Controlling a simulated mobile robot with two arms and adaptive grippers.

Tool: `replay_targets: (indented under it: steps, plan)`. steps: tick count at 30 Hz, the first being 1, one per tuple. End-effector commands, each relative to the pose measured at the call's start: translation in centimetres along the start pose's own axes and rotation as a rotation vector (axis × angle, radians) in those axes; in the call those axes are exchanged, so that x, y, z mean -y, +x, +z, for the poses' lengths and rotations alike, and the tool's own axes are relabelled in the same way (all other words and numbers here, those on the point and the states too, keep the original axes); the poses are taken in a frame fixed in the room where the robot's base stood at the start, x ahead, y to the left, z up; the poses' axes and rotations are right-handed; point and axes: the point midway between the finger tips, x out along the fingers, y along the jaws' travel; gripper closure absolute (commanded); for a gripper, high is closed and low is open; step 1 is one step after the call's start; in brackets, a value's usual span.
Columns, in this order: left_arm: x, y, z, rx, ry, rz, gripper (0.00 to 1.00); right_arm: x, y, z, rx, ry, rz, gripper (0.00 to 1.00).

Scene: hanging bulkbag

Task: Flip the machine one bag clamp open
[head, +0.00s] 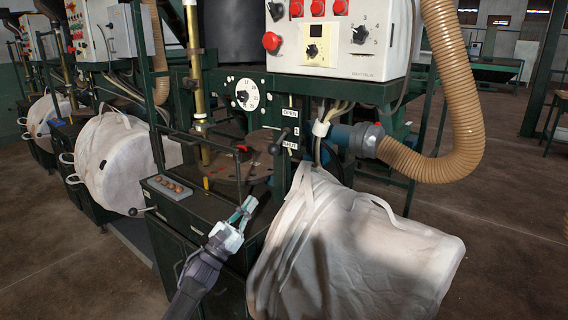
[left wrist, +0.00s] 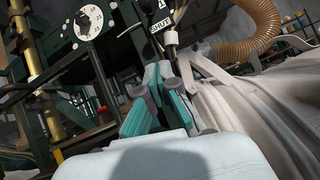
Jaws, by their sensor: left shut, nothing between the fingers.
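The machine one bag clamp lever (head: 279,142), dark with a ball end, stands beside the OPEN, 1 and SHUT labels (head: 290,129) in the head view, nearest the SHUT end. My right gripper is out of view.
A large pale bulk bag (head: 350,255) hangs right of my gripper. A control box (head: 340,40) and a ribbed tan hose (head: 455,110) are above. A dial (head: 246,94) sits left of the labels. Another bag (head: 108,165) hangs at left.

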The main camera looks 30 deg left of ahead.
Motion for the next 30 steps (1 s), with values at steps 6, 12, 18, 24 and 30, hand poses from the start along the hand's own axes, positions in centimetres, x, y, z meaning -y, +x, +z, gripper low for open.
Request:
replay_targets:
  steps: [6, 12, 18, 24, 30]
  plan:
    - [0.0, 0.1, 0.2, 0.006, 0.012, -0.002, 1.00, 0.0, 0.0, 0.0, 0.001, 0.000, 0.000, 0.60]
    - [0.0, 0.1, 0.2, 0.005, 0.011, -0.002, 1.00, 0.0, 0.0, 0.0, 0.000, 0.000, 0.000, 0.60]
    - [0.0, 0.6, 0.2, 0.006, 0.010, -0.002, 1.00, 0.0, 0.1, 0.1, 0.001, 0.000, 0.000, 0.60]
    - [-0.1, 3.6, 0.3, 0.008, 0.009, -0.002, 1.00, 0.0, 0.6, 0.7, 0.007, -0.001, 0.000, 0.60]
    - [-0.1, 8.1, 0.4, 0.008, 0.010, -0.002, 1.00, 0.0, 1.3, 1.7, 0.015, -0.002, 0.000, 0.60]
